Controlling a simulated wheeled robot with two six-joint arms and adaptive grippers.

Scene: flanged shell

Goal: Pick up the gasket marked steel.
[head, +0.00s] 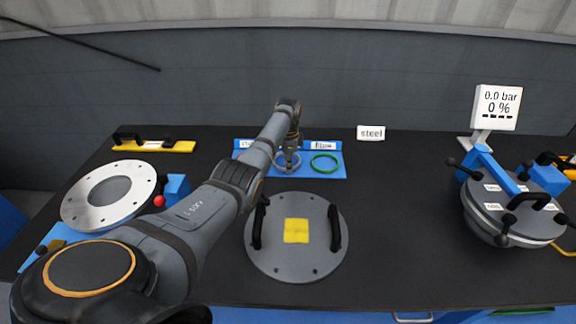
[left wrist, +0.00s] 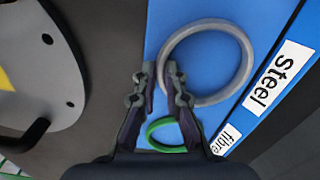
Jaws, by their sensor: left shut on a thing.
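The steel gasket is a grey ring (head: 277,165) at the left half of a blue board (head: 333,171). It also shows in the left wrist view (left wrist: 246,45), beside a label reading "Steel" (left wrist: 279,77). My left gripper (head: 289,166) points down at this ring. In the left wrist view its fingertips (left wrist: 160,72) are shut on the ring's near edge. I cannot tell whether the ring touches the board. A green ring (head: 323,171) lies on the board's right half, by the "fibre" label (head: 326,145). My arm hides part of the left label. My right gripper is not in view.
A grey round lid (head: 275,258) with two black handles and a yellow patch lies in front. A flanged shell (head: 80,206) stands left, a clamped round unit (head: 500,215) right, below a "0.0 bar 0 %" display (head: 497,107). A "steel" card (head: 371,133) stands behind. The table's right middle is clear.

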